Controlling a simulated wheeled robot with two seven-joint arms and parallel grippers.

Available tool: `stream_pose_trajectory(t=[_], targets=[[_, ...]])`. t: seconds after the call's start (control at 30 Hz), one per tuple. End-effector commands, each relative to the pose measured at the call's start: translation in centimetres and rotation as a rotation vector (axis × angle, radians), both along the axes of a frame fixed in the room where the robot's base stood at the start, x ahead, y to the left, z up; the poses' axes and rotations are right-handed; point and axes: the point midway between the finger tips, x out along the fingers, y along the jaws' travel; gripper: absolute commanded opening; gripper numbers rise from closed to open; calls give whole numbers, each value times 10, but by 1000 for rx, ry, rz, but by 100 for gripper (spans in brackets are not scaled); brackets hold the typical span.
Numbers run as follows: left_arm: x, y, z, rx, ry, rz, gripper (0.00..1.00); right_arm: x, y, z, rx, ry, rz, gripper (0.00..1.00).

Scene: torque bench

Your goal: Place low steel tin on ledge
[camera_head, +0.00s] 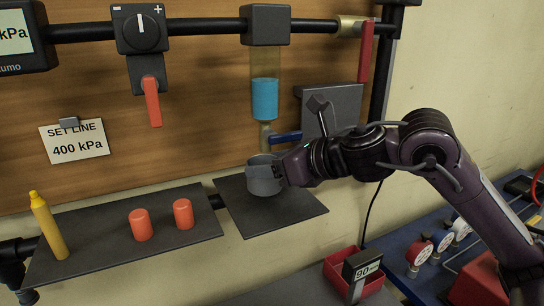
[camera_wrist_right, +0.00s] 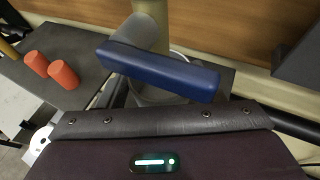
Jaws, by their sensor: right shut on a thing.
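The low steel tin (camera_head: 262,178) is a grey, open-topped cup under the clear tube's outlet in the head view. My right gripper (camera_head: 282,172) comes from the right and is shut on its side. The tin is over the back part of a dark square ledge (camera_head: 290,212); I cannot tell whether its base touches. In the right wrist view, a blue lever (camera_wrist_right: 160,68) covers most of the tin, and its grey wall (camera_wrist_right: 150,97) shows just below. A longer dark ledge (camera_head: 90,252) is at the left. My left gripper is not in view.
Two red cylinders (camera_head: 140,225) and a yellow bottle (camera_head: 48,225) stand on the left ledge. The blue lever also shows in the head view (camera_head: 286,137), close above my gripper. A red bin (camera_head: 340,265) is below right. The square ledge's front is bare.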

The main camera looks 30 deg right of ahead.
Motion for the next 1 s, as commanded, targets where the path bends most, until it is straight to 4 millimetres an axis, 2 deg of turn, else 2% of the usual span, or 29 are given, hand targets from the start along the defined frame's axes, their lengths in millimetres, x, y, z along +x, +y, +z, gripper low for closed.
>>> stream_pose_trajectory(t=[0.03, 0.1, 0.6, 0.63, 0.7, 0.8, 1.0], targets=[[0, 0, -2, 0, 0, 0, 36, -1, 0, -8, 1, 5, 2, 33], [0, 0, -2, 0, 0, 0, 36, -1, 0, -12, 1, 4, 1, 33], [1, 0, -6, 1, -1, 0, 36, -1, -1, -18, -2, 0, -1, 33], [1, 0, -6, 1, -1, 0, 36, -1, -1, -18, -1, 2, -1, 61], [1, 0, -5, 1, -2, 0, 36, -1, -1, -17, -1, 2, 0, 70], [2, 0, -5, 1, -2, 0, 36, -1, -1, -17, -1, 2, 0, 82], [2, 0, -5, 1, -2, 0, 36, -1, -1, -17, -1, 2, 0, 82]])
